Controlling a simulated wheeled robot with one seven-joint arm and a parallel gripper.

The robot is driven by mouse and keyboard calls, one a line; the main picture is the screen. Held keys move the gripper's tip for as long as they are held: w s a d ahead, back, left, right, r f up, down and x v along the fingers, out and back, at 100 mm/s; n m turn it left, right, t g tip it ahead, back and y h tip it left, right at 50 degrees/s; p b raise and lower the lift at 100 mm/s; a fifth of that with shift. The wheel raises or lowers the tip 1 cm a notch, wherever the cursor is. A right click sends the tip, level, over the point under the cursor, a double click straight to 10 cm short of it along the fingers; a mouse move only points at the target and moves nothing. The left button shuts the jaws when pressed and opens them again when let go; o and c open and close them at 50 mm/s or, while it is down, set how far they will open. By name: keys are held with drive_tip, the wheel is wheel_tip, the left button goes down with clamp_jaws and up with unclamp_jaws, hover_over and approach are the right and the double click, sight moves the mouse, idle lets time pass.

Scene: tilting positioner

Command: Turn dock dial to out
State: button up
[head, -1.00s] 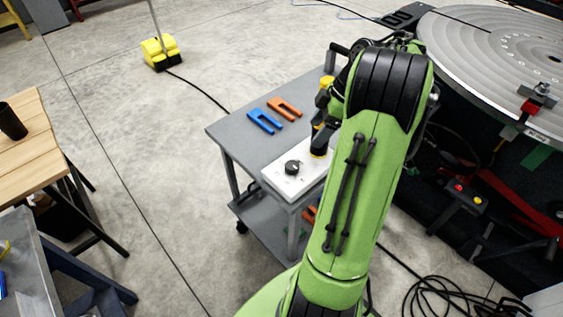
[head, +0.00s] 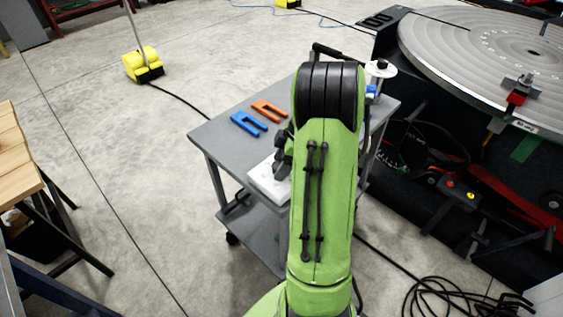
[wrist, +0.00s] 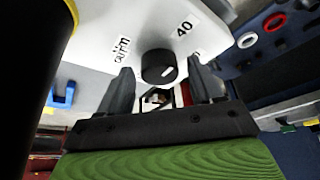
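The black dock dial (wrist: 158,67) stands on a white panel (wrist: 88,40); the panel also shows in the head view (head: 264,181), where my arm and gripper hide the dial. A pale pointer mark shows on the dial's lower right. My gripper (wrist: 160,64) is open, with one finger on each side of the dial in the wrist view. Gaps show between fingers and dial; I cannot tell its exact depth.
The panel lies on a grey cart (head: 222,135). A blue fork-shaped piece (head: 248,123) and an orange one (head: 269,110) lie behind it. A large round turntable (head: 455,50) stands at the right. A wooden bench (head: 15,165) is at the left, with open floor between.

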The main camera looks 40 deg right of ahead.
drive_tip(key=c, duration=0.9)
